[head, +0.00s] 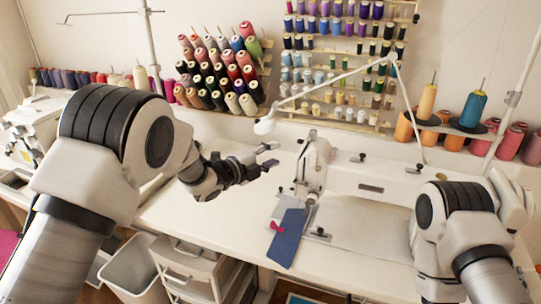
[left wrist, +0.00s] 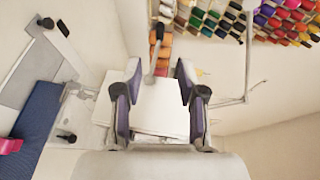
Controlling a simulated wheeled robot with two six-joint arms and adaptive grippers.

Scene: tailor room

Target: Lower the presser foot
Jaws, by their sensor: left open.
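The white sewing machine (head: 315,165) stands on the table. Its head shows between my left gripper's fingers in the left wrist view (left wrist: 155,105). My left gripper (head: 269,156) is open and empty, just left of the machine head and apart from it in the head view. A grey rod with a dark tip (left wrist: 157,48) shows beyond the fingers; I cannot tell whether it is the presser foot lever. The presser foot is too small to make out. My right gripper is not in view.
A white lamp arm (head: 335,77) reaches over the machine. Thread racks (head: 222,75) line the wall, and orange and teal spools (head: 473,108) stand at the back right. The white table (head: 200,230) is clear left of the machine. Drawers and a bin (head: 130,265) are below.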

